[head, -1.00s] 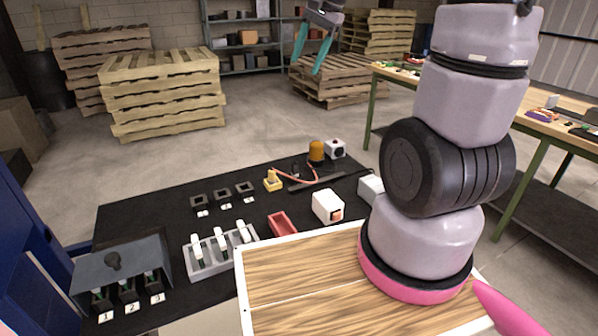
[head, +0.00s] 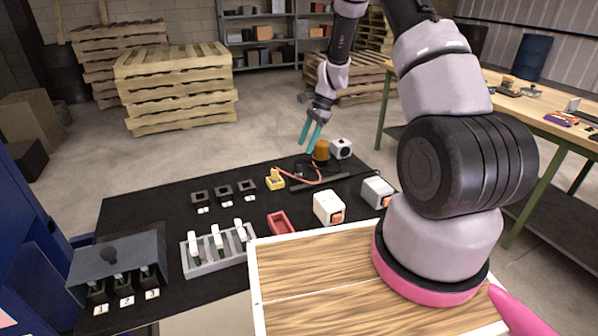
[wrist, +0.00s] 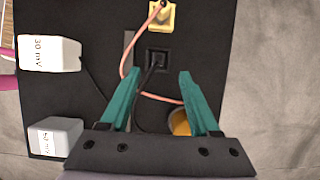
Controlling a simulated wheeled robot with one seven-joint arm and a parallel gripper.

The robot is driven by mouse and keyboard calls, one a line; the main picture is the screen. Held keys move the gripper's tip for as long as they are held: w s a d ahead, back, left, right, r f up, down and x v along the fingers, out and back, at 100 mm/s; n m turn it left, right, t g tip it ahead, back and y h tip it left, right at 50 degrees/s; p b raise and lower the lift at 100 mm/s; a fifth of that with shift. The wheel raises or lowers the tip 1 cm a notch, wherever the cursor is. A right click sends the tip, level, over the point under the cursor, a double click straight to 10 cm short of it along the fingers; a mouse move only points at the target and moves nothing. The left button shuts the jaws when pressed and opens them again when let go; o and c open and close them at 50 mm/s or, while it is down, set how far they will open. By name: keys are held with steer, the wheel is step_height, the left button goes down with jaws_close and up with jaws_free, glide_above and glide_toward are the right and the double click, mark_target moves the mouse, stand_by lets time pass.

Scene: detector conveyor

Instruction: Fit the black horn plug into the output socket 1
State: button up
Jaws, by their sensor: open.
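The black plug (wrist: 157,58) stands on the black mat, with a thin black cable leading from it in the wrist view. It also shows, small and dark, in the head view (head: 300,169). My gripper (head: 310,135) is open and empty above the far part of the mat. In the wrist view my gripper (wrist: 160,78) has its teal fingers spread, the plug between and just beyond their tips. Three black square sockets stand in a row with white number tags; the leftmost socket (head: 200,198) appears to be socket 1, its tag too small to read for certain.
A yellow plug (head: 275,179) with a red cable lies left of the black plug. An orange lamp (head: 321,151) and a white box with a dark disc (head: 341,148) stand close by. White mV boxes (head: 328,207), a red tray (head: 281,223) and a grey card rack (head: 215,255) are nearer.

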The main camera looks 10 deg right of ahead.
mark_target(298, 163)
steer(key=x, duration=0.8)
steer(key=shift+s+a+f, duration=0.1)
steer(key=shift+s+f, duration=0.1)
steer(key=shift+f, duration=0.2)
jaws_close()
